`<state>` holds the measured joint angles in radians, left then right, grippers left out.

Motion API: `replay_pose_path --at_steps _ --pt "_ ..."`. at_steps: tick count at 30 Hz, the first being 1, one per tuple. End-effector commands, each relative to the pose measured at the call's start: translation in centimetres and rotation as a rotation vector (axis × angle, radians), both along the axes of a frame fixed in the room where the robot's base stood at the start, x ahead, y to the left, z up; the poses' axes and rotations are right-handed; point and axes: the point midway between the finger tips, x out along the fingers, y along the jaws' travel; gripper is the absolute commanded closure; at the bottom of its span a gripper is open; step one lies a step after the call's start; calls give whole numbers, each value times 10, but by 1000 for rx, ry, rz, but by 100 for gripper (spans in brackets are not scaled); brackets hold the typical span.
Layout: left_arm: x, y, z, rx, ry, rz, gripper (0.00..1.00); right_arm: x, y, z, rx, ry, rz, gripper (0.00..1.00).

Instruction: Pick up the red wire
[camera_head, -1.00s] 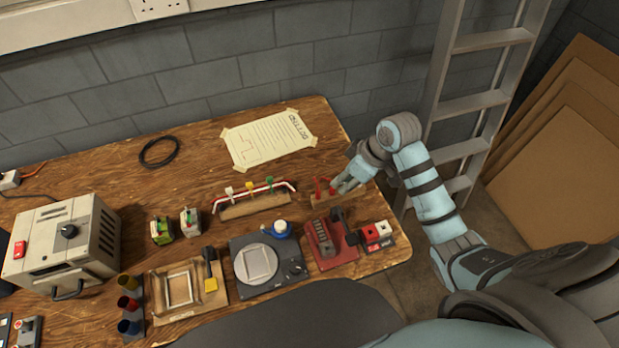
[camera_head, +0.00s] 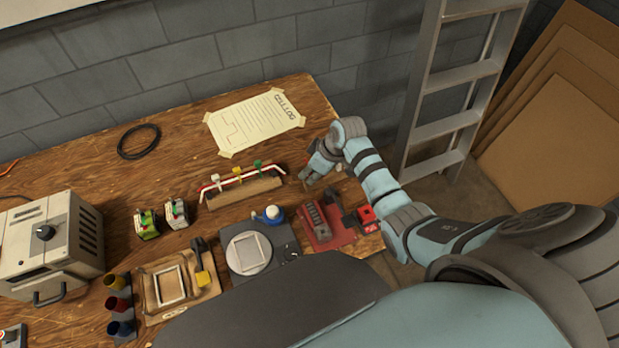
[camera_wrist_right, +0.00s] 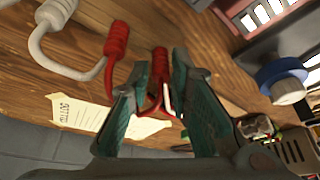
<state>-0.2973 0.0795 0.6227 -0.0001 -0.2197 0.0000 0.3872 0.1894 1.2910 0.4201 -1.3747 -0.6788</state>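The red wire (camera_wrist_right: 117,40) shows in the right wrist view as a bent wire with two thick, ribbed red ends, one of them near the fingertips. Part of its loop is hidden behind the left-hand finger. My right gripper (camera_wrist_right: 162,62) is open, with a gap between its teal fingers. The second red end shows in and just beyond that gap, not visibly clamped. In the head view my right gripper (camera_head: 307,180) is low over the table's right part, and the red wire is hidden by it. My left gripper is out of view.
A white wire (camera_wrist_right: 62,70) lies beside the red one. The clip rack (camera_head: 240,190) stands just left of the gripper. A red device (camera_head: 330,238), blue-and-white bottle (camera_head: 271,215) and red-button block (camera_head: 366,216) are nearer me. A paper sheet (camera_head: 255,122) lies behind.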

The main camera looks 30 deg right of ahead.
Motion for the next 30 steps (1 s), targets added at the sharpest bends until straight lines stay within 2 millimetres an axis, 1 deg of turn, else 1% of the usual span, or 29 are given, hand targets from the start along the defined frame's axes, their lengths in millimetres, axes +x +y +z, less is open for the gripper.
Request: replay_pose_path --at_steps 4,5,6,8,9,17,20,23,26,29,30 --pt "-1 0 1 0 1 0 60 0 0 1 0 -1 0 81" --pt "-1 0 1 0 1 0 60 0 0 1 -1 -1 0 83" --pt "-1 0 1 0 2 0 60 0 0 1 -1 -1 0 89" --pt "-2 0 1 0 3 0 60 0 0 1 -1 -1 0 99" --pt "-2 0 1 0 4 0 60 0 0 1 -1 -1 0 100" --pt "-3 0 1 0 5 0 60 0 0 2 -1 -1 0 100" --pt "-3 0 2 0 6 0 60 0 0 6 0 -2 1 100" --pt "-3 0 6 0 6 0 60 1 0 17 -1 -3 0 100" --pt "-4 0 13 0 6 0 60 1 0 39 0 -4 1 100" --pt "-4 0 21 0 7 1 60 1 0 69 -1 -6 0 100" --pt "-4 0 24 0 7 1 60 2 -1 84 -2 -7 0 100"
